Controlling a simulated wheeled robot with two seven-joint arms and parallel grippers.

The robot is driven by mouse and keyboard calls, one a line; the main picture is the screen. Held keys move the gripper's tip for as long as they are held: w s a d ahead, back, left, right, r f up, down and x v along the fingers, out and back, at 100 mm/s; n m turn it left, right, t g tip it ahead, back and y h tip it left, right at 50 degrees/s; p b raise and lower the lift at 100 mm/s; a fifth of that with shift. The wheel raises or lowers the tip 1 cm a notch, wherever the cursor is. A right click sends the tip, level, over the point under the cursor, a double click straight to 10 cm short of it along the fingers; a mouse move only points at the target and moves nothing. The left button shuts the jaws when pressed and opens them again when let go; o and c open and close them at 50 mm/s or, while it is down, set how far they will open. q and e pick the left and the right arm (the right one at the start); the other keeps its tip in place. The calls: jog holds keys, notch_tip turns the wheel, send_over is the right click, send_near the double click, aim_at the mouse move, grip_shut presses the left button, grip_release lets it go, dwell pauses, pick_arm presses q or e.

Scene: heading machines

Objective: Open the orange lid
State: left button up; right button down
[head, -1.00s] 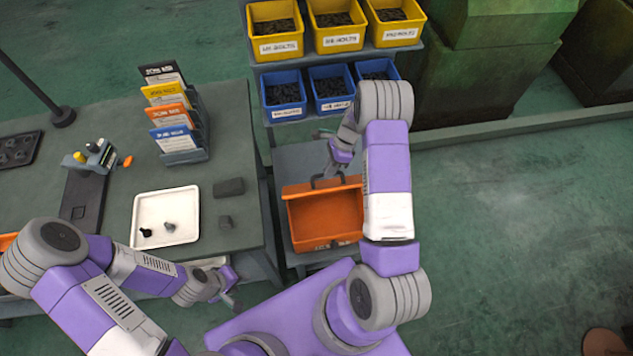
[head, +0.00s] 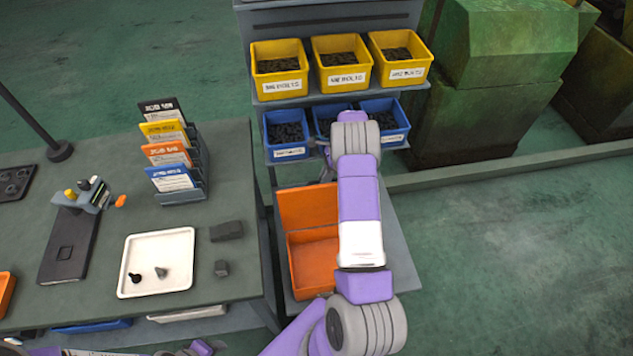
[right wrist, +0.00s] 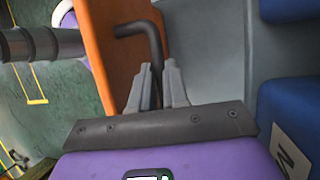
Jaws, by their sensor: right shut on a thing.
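The orange bin (head: 313,264) stands on the lower shelf of the rack, its inside partly visible. Its orange lid (head: 306,207) stands raised at the bin's back edge. In the right wrist view the orange lid panel (right wrist: 112,45) fills the area left of a dark bent handle (right wrist: 152,38). My right gripper (right wrist: 158,78) is shut on this handle, with a finger on each side. In the head view my right arm hides most of that gripper and the bin's right side. My left arm shows only in part at the bottom edge; its fingers cannot be made out.
Blue bins (head: 286,133) and yellow bins (head: 279,70) of dark parts sit on shelves above and behind the lid. The workbench (head: 75,300) on the left carries a white tray (head: 155,285) and a card holder (head: 195,180). Open floor lies to the right.

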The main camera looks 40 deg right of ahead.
jog(key=shift+s+f, duration=0.3)
jog(key=shift+f, duration=0.1)
jog(key=c, duration=1.1)
grip_release()
jog(key=shift+w+d, duration=0.1)
jog(key=shift+d, duration=0.05)
jog(key=shift+w+r, duration=0.1)
jog(key=shift+r, duration=0.05)
jog(key=shift+a+r, duration=0.1)
jog(key=shift+a, duration=0.1)
